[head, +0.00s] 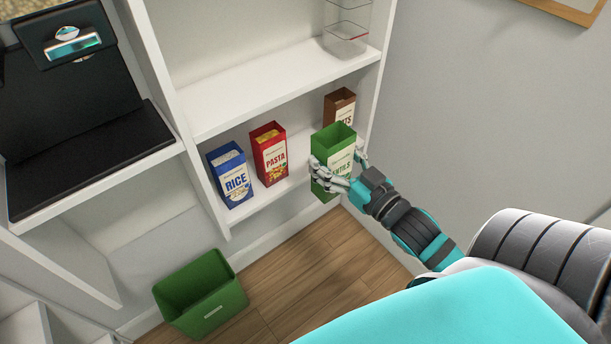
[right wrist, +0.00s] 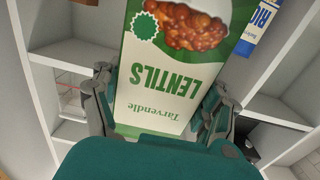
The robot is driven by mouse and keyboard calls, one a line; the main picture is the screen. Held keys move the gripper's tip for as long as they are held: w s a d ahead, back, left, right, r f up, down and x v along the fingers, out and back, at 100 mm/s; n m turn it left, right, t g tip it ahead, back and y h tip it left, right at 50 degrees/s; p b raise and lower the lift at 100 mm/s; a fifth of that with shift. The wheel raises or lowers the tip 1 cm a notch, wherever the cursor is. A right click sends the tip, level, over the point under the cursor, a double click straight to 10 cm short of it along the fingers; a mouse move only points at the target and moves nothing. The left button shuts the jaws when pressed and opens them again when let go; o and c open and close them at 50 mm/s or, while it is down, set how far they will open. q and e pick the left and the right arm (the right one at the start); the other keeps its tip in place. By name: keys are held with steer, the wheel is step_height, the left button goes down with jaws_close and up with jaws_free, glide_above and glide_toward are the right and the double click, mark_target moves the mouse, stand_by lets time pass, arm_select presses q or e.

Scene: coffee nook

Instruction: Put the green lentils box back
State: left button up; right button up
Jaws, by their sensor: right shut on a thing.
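The green lentils box (head: 337,143) is upright in the head view, at the front of the lower shelf (head: 247,202), between the red pasta box (head: 269,154) and the brown box (head: 340,107). My right gripper (head: 339,174) is shut on its sides. In the right wrist view the box (right wrist: 165,75) fills the middle, its label upside down, with the fingers of my gripper (right wrist: 160,110) on both sides. Whether its base touches the shelf I cannot tell. My left gripper is not in view.
The blue rice box (head: 232,178) stands left of the pasta box. A clear container (head: 346,38) sits on the shelf above. A green bin (head: 202,295) stands on the wooden floor below. A black machine (head: 75,100) is at left. The upper shelf is mostly bare.

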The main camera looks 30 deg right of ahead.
steer(key=w+d+f+b, duration=0.2)
steer(key=d+f+b, duration=0.2)
steer(key=f+b, duration=0.1)
arm_select(q)
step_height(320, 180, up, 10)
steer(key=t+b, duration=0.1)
steer(key=b, duration=0.4)
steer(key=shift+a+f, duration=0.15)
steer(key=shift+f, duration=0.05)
arm_select(e)
steer(key=w+d+f, duration=0.1)
steer(key=w+f, duration=0.1)
steer(key=w, duration=0.6)
steer(key=w+f, duration=0.2)
steer(key=w, duration=0.6)
steer(key=shift+w+d+f, duration=0.35)
steer(key=shift+w+f, duration=0.05)
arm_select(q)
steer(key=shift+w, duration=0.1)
arm_select(e)
steer(key=o, duration=1.6)
